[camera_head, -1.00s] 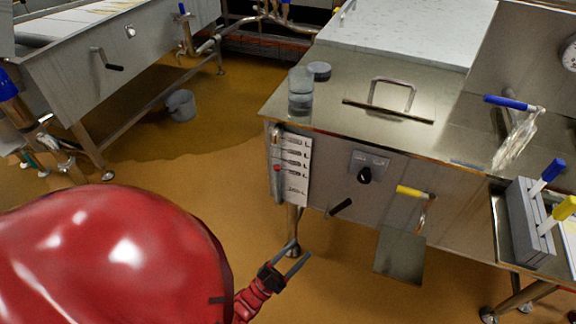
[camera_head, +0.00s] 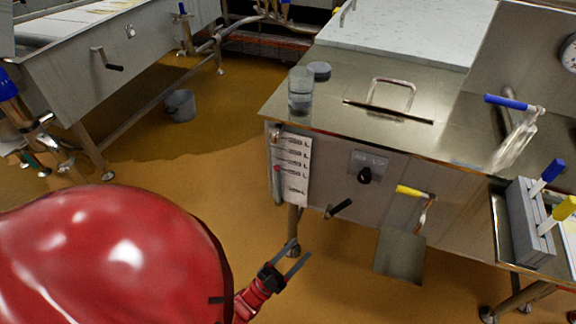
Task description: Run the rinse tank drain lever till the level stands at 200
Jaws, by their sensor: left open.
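The steel rinse tank (camera_head: 320,145) stands at the right with a white level scale (camera_head: 292,170) on the left of its front. A sight tube with a red mark runs beside the scale; its numbers are too small to read. A black-handled lever (camera_head: 341,208) sits low on the front, and a yellow-handled lever (camera_head: 412,191) is to its right. I cannot tell which one is the drain lever. My left gripper (camera_head: 296,256) is open and empty, below and left of the black handle, apart from both levers. My right gripper is out of view.
A black knob (camera_head: 364,175) is on the tank front. A clear jar (camera_head: 300,92), a dark puck (camera_head: 319,71) and a blue-handled tap (camera_head: 507,102) are on top. A grey bucket (camera_head: 181,105) stands on the floor.

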